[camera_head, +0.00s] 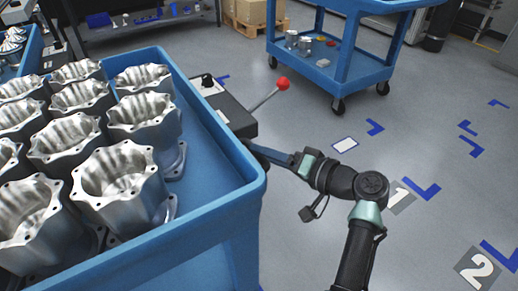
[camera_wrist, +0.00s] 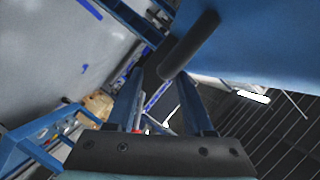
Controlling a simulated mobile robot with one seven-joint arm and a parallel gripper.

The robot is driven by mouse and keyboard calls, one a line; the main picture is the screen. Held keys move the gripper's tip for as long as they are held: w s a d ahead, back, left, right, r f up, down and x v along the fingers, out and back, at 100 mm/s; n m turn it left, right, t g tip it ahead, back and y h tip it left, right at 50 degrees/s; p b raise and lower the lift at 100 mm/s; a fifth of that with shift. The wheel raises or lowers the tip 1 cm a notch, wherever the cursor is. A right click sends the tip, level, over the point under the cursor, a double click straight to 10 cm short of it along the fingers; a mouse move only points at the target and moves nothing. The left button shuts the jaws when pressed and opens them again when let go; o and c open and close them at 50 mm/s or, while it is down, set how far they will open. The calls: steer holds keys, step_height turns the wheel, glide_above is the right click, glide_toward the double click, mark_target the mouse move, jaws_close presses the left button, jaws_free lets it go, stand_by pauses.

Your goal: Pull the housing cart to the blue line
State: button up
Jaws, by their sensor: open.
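The housing cart (camera_head: 258,178) is a blue cart at the left of the head view, loaded with several silver machined housings (camera_head: 118,182). My gripper (camera_head: 258,149) is beside the cart's right side, its fingertips partly hidden by the rim. In the wrist view, the two fingers (camera_wrist: 160,80) are apart. A dark round bar (camera_wrist: 190,45), which looks like a handle, is at the fingertips below the blue cart side (camera_wrist: 260,45). I cannot tell whether it lies between the fingers or just beyond. Blue corner marks (camera_head: 424,191) are on the floor; I cannot tell which is the line.
A dark box with a red-knobbed lever (camera_head: 282,84) stands beyond the cart's right edge. A second blue cart (camera_head: 345,70) with small parts stands at the back. Floor tiles numbered 1 (camera_head: 401,196) and 2 (camera_head: 478,269) lie right of my arm. The floor there is clear.

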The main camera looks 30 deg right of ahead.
steer(key=p+v, duration=0.2)
steer(key=v, duration=0.8)
steer(key=shift+s, duration=0.2)
